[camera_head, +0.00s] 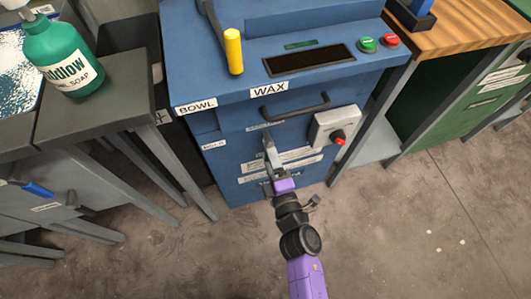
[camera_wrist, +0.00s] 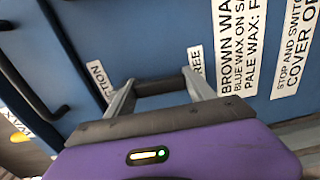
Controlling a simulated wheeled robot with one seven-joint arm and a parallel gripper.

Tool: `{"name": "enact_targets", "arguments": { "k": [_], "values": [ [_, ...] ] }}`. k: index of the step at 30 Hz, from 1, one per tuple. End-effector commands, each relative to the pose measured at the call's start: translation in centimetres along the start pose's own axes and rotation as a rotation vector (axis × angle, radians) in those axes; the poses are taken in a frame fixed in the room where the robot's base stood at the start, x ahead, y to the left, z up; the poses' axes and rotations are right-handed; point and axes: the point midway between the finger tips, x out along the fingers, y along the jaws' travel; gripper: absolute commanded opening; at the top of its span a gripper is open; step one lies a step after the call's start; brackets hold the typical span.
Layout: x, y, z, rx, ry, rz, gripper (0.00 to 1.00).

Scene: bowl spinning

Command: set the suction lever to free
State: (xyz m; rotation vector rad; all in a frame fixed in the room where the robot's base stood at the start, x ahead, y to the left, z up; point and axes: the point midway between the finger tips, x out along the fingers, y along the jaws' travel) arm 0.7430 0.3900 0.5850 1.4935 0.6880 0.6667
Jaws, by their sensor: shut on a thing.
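My gripper (camera_head: 270,150), on its purple and black wrist, is against the front of the blue machine (camera_head: 225,150), below its dark pull handle. In the wrist view my gripper (camera_wrist: 163,90) has its two grey fingers apart, with a dark bar between them. I take this bar for the suction lever (camera_wrist: 160,88); the fingers are closed on its ends. A label ending in "CTION" (camera_wrist: 98,80) is by the left finger and a label reading "REE" (camera_wrist: 197,66), partly covered, is by the right finger. The lever's exact setting cannot be told.
The dark pull handle (camera_head: 295,107) sticks out above my gripper. A grey switch box with a red-tipped knob (camera_head: 338,128) is to its right. A yellow-handled lever (camera_head: 233,52) stands on top. A dark side table (camera_head: 105,95) is left; open floor (camera_head: 410,230) is right.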

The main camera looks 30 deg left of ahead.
Motion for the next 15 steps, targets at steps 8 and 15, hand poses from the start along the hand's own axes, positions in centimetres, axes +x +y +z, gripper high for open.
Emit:
{"name": "enact_targets", "arguments": {
  "k": [8,15],
  "values": [
    [-0.04,-0.11,0.08,-0.049,0.004,-0.002,0.0],
    [-0.04,-0.12,0.14,-0.055,0.003,-0.002,0.0]
  ]
}}
